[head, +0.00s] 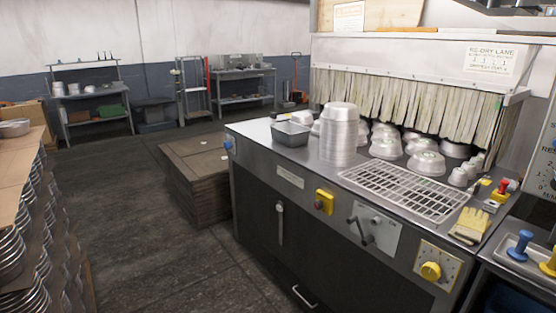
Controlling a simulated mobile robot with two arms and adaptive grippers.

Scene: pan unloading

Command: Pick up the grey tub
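The grey tub (291,134) is a small rectangular open container. It stands on the steel top of the machine (302,167), near its far left corner. A tall stack of upturned silver pans (339,138) stands just to its right and partly overlaps what is behind. The inside of the tub shows only in part, and I cannot tell whether anything lies in it. Neither of my grippers shows in the head view.
More upturned pans (426,163) sit before a strip curtain (400,101). A grate (403,190) and a yellow glove (469,225) lie at the right. Stacked pans (20,245) fill the left edge. Floor between is clear.

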